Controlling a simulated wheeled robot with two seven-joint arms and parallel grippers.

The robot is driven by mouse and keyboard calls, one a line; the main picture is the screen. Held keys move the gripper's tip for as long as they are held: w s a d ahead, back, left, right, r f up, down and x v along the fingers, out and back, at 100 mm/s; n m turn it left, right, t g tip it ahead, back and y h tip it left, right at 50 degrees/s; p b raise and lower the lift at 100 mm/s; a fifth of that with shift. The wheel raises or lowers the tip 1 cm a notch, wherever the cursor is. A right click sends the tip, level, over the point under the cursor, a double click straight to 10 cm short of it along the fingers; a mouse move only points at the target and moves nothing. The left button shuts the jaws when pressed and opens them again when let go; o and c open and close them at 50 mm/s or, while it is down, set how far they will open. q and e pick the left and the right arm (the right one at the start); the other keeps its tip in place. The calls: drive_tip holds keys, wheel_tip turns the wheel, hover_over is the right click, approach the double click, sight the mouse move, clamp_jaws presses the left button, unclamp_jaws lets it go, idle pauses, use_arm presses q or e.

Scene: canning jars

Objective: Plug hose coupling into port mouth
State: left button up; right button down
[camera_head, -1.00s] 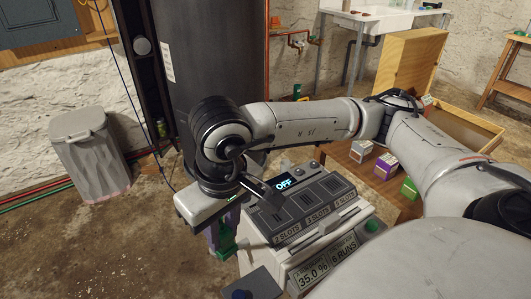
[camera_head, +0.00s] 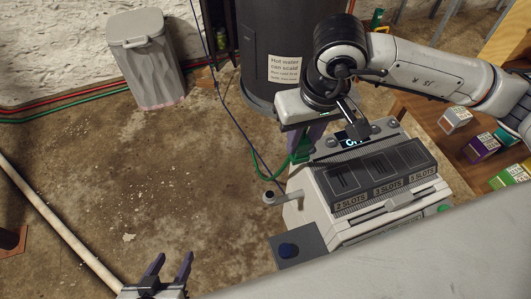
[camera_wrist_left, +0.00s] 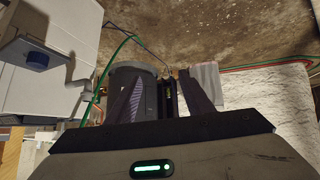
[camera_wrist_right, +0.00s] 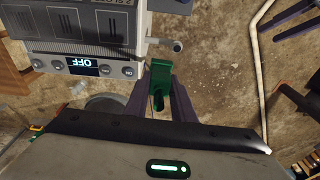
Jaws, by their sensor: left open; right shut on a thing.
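The green hose coupling (camera_wrist_right: 160,84) is between the fingers of my right gripper (camera_wrist_right: 163,90), which is shut on it. In the head view the coupling (camera_head: 300,151) is beside the machine's back left corner, with a green hose below it. A grey spout-like fitting (camera_head: 271,196), which looks like the port, sticks out of the machine's left side; its end shows a dark round opening. In the right wrist view the fitting (camera_wrist_right: 174,46) is just beyond the coupling, with a gap between. My left gripper (camera_head: 172,260) is open and empty above the floor, left of the machine.
The white machine (camera_head: 318,205) has a lit OFF display and slot covers on top. A grey plate with a blue knob (camera_head: 288,250) projects at its front left. A dark tank (camera_head: 290,50) stands behind, a grey bin (camera_head: 150,65) at back left. The left floor is mostly clear.

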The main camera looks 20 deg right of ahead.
drive_tip(key=a+f, duration=0.2)
drive_tip(key=f, duration=0.3)
drive_tip(key=w+a+f, duration=0.1)
drive_tip(key=a+f, duration=0.1)
drive_tip(key=f, duration=0.3)
drive_tip(key=a+f+b, duration=0.1)
drive_tip(key=f, duration=0.5)
drive_tip(key=shift+w+a, duration=0.2)
drive_tip(key=shift+a, duration=0.2)
use_arm(q)
drive_tip(key=shift+s+f+b, duration=0.65)
drive_tip(key=shift+s+f, duration=0.05)
drive_tip(key=shift+f, duration=0.15)
use_arm(e)
drive_tip(key=shift+f, duration=0.6)
use_arm(q)
drive_tip(key=shift+s+d+f, duration=0.1)
drive_tip(key=shift+f, duration=0.2)
drive_tip(key=shift+w+r, duration=0.1)
drive_tip(key=shift+w, duration=0.15)
drive_tip(key=shift+f+b, duration=0.25)
drive_tip(key=shift+b, duration=0.2)
drive_tip(key=shift+s+f, duration=0.1)
drive_tip(key=shift+s, duration=0.15)
